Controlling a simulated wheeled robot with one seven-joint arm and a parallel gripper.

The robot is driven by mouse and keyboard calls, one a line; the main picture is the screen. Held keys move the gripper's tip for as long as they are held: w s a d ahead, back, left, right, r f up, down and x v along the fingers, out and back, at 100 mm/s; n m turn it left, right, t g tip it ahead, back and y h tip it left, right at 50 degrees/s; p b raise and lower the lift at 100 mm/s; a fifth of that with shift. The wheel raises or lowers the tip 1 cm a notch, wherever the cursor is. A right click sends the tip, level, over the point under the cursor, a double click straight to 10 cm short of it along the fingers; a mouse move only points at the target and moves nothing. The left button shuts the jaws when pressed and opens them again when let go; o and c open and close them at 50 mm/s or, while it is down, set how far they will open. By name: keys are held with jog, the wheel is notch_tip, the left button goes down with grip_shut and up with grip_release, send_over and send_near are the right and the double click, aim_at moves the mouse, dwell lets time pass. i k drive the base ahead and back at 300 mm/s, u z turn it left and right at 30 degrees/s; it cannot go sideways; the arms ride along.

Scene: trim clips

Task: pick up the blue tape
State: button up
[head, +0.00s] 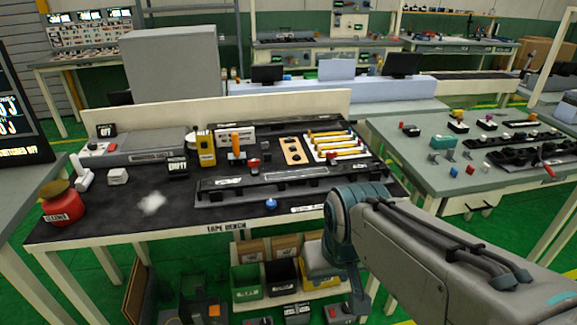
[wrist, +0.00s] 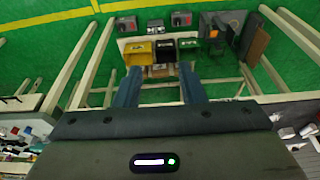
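A small round blue item (head: 271,203) sits near the front edge of the black-topped tape bench (head: 160,232) in the head view. It may be the blue tape, but it is too small to be sure. My gripper (wrist: 160,70) shows two blue fingers standing apart with nothing between them in the wrist view. In the head view my arm reaches in from the lower right, and its end hangs in front of the bench, right of and below the blue item. I cannot make out the blue item in the wrist view.
A long dark rail (head: 290,180) lies behind the blue item. A red jar (head: 62,207) stands at the bench's left corner. Below are a green bin (head: 245,282) and a yellow bin (wrist: 137,52). A second bench (head: 420,150) stands right. The bench's left front is mostly clear.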

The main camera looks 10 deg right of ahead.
aim_at(349, 132)
jog(key=k, duration=0.65)
jog(key=z, duration=0.65)
jog(key=i, duration=0.6)
jog(key=z, duration=0.8)
jog(key=i, duration=1.35)
jog(key=u, duration=1.15)
jog(key=i, duration=0.35)
jog(key=u, duration=0.3)
